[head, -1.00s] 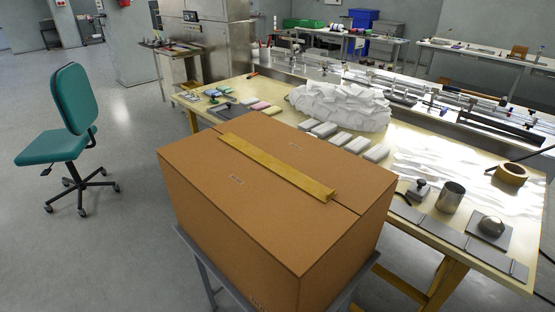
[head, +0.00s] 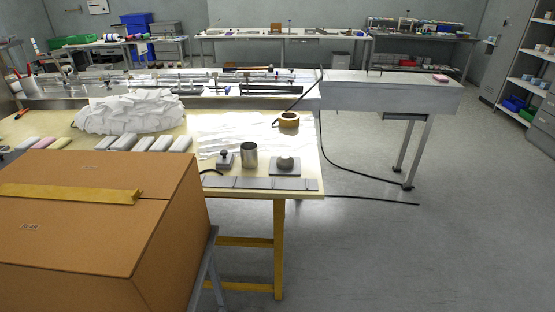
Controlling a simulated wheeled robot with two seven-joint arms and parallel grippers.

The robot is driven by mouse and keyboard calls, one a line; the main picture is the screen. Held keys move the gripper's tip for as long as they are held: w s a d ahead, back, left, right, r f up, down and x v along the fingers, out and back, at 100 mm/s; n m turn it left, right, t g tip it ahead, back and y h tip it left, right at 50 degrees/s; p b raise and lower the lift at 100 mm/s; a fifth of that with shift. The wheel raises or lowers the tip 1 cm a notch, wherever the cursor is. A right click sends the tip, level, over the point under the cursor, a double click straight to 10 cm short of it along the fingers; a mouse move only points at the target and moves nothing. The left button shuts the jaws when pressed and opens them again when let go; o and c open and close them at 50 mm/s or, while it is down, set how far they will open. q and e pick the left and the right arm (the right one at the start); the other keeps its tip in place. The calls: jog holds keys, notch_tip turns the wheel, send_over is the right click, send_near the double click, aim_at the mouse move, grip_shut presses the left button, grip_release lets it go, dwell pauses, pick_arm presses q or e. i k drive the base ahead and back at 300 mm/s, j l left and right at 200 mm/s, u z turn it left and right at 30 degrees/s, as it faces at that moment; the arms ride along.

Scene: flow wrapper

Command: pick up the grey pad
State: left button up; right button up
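A flat grey square pad (head: 275,173) lies on the table's right part near the front edge, with a rounded grey lump (head: 285,162) resting on it. I cannot tell for sure whether this is the grey pad meant. A row of grey flat plates (head: 250,183) runs along the table's front edge just before it. Neither of my grippers is in view.
A big brown carton (head: 95,235) with a yellow strip (head: 70,194) on top fills the lower left. A metal cup (head: 249,155), a small stamp-like block (head: 224,160), a tape roll (head: 289,119) and a white heap (head: 128,108) stand on the table (head: 312,160). Floor at right is mostly clear, with a black cable (head: 370,200).

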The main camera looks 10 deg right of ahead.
aim_at(224, 160)
jog(key=i+l+u, duration=0.15)
jog(key=l, duration=0.2)
jog(key=i+l+u, duration=0.2)
jog(key=l, duration=0.2)
jog(key=i+l+u, duration=0.15)
jog(key=l, duration=0.25)
jog(key=i+l+u, duration=0.15)
jog(key=l, duration=0.25)
jog(key=i+l+u, duration=0.2)
jog(key=l, duration=0.2)
jog(key=k, duration=0.1)
